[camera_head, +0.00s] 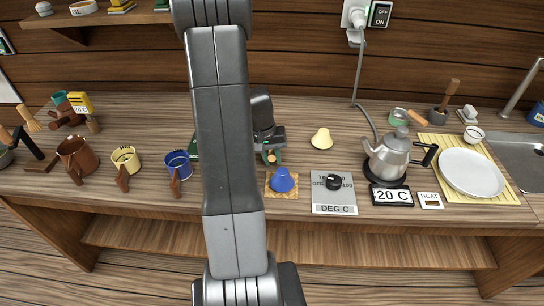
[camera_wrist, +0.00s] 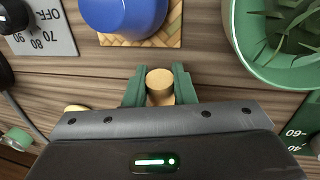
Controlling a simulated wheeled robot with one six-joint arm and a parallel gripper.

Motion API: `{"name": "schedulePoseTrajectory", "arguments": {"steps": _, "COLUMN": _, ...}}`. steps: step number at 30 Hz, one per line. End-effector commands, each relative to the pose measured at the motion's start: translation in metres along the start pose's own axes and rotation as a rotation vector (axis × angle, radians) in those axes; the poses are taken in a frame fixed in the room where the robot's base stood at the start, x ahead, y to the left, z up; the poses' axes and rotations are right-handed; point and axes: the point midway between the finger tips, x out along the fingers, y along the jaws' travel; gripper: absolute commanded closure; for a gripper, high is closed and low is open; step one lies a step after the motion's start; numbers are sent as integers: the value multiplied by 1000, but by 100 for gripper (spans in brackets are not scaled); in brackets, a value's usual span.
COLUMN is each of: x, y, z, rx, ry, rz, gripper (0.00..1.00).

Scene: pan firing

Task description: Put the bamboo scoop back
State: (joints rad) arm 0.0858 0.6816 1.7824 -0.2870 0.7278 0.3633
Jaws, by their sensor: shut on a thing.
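My gripper (camera_head: 271,157) is above the counter behind the blue cup in the head view. In the wrist view its green fingers (camera_wrist: 160,92) are shut on a tan, round-ended piece (camera_wrist: 159,80), which looks like the bamboo scoop's handle. The rest of the scoop is hidden below the fingers. A green-rimmed container of leaves (camera_wrist: 290,40) shows at the right of the wrist view, apart from the fingers. The scoop's resting place cannot be made out.
A blue cup (camera_head: 282,180) sits on a woven mat (camera_head: 268,191). A dial plate (camera_head: 334,199), a kettle (camera_head: 392,157) and a white plate (camera_head: 470,173) stand to its right. Yellow (camera_head: 125,159) and blue (camera_head: 177,166) handled vessels stand left. My arm hides part of the counter.

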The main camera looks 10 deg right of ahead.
Motion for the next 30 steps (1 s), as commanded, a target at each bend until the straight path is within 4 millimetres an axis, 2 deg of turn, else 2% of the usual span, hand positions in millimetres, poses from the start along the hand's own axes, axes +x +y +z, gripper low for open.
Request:
{"name": "schedulePoseTrajectory", "arguments": {"steps": 9, "x": 4, "y": -1, "z": 0, "rx": 0, "ry": 1, "rz": 0, "gripper": 100}}
{"name": "schedulePoseTrajectory", "arguments": {"steps": 10, "x": 4, "y": -1, "z": 0, "rx": 0, "ry": 1, "rz": 0, "gripper": 75}}
{"name": "schedulePoseTrajectory", "arguments": {"steps": 13, "x": 2, "y": 0, "z": 0, "rx": 0, "ry": 1, "rz": 0, "gripper": 55}}
{"name": "schedulePoseTrajectory", "arguments": {"steps": 23, "x": 0, "y": 0, "z": 0, "rx": 0, "ry": 1, "rz": 0, "gripper": 55}}
{"name": "schedulePoseTrajectory", "arguments": {"steps": 26, "x": -5, "y": 0, "z": -1, "rx": 1, "ry": 3, "rz": 0, "gripper": 55}}
{"name": "schedulePoseTrajectory", "arguments": {"steps": 30, "x": -28, "y": 0, "z": -2, "rx": 2, "ry": 7, "rz": -1, "gripper": 55}}
